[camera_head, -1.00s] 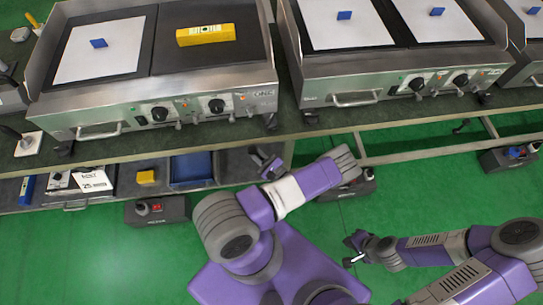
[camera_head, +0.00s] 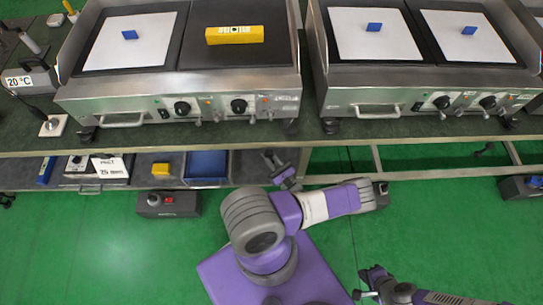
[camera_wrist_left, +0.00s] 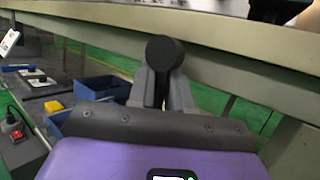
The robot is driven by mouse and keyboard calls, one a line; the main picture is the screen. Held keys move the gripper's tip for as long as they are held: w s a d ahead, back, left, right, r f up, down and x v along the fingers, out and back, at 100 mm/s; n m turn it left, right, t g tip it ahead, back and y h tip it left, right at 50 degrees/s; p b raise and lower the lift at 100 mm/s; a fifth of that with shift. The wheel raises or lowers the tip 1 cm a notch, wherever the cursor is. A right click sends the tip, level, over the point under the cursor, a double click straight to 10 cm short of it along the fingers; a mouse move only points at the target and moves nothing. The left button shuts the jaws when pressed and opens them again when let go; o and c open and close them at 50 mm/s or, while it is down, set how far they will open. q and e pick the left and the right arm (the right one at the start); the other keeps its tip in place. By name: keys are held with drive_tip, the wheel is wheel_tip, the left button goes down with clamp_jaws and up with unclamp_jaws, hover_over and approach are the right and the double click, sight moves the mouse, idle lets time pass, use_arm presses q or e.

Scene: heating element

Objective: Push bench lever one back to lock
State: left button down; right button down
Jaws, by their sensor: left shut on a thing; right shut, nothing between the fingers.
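The bench lever shows in the left wrist view as a black rounded knob (camera_wrist_left: 164,52) on a dark stem, close to the pale bench beam. My left gripper (camera_wrist_left: 163,88) has its fingers shut around the stem just below the knob. In the head view my left gripper (camera_head: 282,172) is small and dark, just below the bench's front edge; the lever cannot be made out clearly there. My right gripper (camera_head: 366,288) is shut and empty, low over the green floor at the bottom right.
The green bench top (camera_head: 310,145) carries steel griddles with white sheets and a yellow level (camera_head: 235,35). The lower shelf holds a blue bin (camera_head: 206,166) and a yellow block (camera_head: 160,169). A dark box with a red switch (camera_head: 168,202) hangs below. Open floor lies in front.

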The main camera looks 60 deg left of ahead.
use_arm(q)
drive_tip(key=c, duration=1.1)
unclamp_jaws()
drive_tip(key=v, duration=0.7)
drive_tip(key=shift+d+f+p, duration=0.1)
drive_tip(key=shift+d+p, duration=0.15)
drive_tip(key=shift+p, duration=0.05)
